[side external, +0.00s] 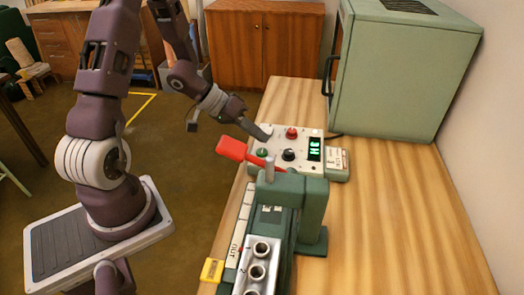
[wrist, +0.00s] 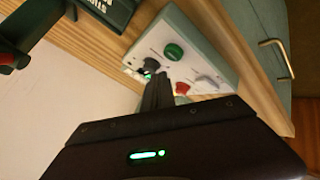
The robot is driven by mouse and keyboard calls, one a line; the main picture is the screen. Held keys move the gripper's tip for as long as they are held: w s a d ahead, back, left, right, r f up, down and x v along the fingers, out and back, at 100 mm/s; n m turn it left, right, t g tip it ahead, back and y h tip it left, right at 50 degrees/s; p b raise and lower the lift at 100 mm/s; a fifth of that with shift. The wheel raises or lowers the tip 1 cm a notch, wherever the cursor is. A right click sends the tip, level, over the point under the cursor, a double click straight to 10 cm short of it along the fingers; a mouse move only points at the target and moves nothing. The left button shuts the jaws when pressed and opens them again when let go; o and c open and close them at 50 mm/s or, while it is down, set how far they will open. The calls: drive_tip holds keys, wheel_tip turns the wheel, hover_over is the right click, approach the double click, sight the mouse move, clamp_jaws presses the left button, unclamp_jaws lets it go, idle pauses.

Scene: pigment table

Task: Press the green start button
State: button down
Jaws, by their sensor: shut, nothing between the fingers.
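The green button (side external: 262,153) sits on the top of a pale control box (side external: 275,160) at the near left corner. In the wrist view the green button (wrist: 174,52) is in plain sight, just beyond and to the right of my fingertips. My gripper (side external: 262,133) is shut and empty, its fingers pointing down towards the box's left side. In the wrist view my gripper (wrist: 158,76) overlaps the panel between the black knob (wrist: 150,64) and the red button (wrist: 182,88). I see no contact with the green button; the fingertip height above the panel is hard to tell.
The box also has a lit green display (side external: 315,149). A green press with a red-handled lever (side external: 233,149) stands just in front of the box, its handle near the green button. A large green cabinet (side external: 395,75) stands behind. The tabletop (side external: 390,210) to the right is clear.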

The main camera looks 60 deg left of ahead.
drive_tip(key=shift+r, duration=1.8)
drive_tip(key=shift+w+a+r, duration=0.1)
wheel_tip(320, 180, up, 6)
drive_tip(key=w+a+t+y, duration=0.1)
drive_tip(key=w+a+y, duration=0.1)
drive_tip(key=y, duration=0.2)
wheel_tip(320, 180, up, 5)
drive_tip(key=y, duration=0.3)
hover_over(259, 150)
drive_tip(key=a, duration=0.2)
drive_tip(key=s+d+r+y, duration=0.1)
drive_tip(key=s+r+y, duration=0.1)
drive_tip(key=s+r, duration=0.2)
drive_tip(key=s+d+m+g+h, duration=0.1)
drive_tip(key=s+d+h, duration=0.1)
drive_tip(key=s+d, duration=0.4)
drive_tip(key=s+d+m+g+h, duration=0.1)
drive_tip(key=s+d+g+h, duration=0.1)
drive_tip(key=s+d, duration=0.5)
drive_tip(key=s, duration=0.4)
drive_tip(key=shift+s+r, duration=0.2)
drive_tip(key=shift+s, duration=0.1)
